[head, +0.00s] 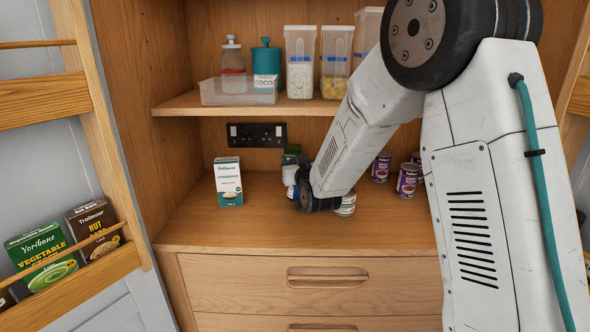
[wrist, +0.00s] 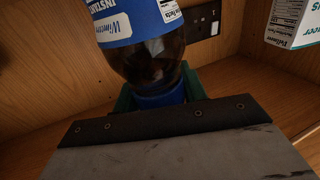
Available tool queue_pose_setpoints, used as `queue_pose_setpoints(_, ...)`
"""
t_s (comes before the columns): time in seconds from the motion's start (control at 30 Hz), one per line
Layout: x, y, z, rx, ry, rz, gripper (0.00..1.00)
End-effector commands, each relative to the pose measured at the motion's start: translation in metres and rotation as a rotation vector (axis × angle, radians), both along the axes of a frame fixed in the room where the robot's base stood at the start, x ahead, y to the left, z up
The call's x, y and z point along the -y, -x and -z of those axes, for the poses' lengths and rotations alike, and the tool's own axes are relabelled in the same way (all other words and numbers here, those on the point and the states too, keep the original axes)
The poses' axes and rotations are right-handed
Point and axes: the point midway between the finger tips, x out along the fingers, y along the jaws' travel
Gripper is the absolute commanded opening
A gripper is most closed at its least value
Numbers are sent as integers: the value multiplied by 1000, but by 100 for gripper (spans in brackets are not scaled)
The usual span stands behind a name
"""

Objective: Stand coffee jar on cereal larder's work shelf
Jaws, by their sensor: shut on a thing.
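The coffee jar (wrist: 145,25) shows in the wrist view, dark with a blue label reading INSTANT and a blue lid (wrist: 165,97). My gripper (wrist: 160,88) is shut on it near the lid, with green fingers on either side. In the head view my arm hides most of the jar and gripper, low over the back of the work shelf (head: 235,228) of the cereal larder. I cannot tell whether the jar's base touches the shelf.
A white and teal carton (head: 228,182) stands left of my gripper. A tin (head: 346,204) is partly behind my wrist, and purple tins (head: 407,180) stand right. The upper shelf (head: 190,104) holds containers. The work shelf's front left is clear.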

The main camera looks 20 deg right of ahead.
Motion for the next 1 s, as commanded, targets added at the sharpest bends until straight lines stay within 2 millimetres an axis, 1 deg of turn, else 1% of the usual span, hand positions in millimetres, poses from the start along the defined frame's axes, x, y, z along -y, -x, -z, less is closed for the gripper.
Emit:
queue_pose_setpoints(0.03,0,0,11,-5,1,0,0)
queue_pose_setpoints(0.13,0,0,23,-3,0,0,0)
queue_pose_setpoints(0.5,0,1,27,0,0,0,0)
queue_pose_setpoints(0.53,0,1,27,0,0,0,48)
queue_pose_setpoints(0.6,0,1,27,0,0,0,64)
queue_pose_setpoints(0.83,0,1,27,0,0,0,64)
queue_pose_setpoints(0.93,0,1,24,0,0,0,64)
queue_pose_setpoints(1.0,0,7,24,-1,0,0,64)
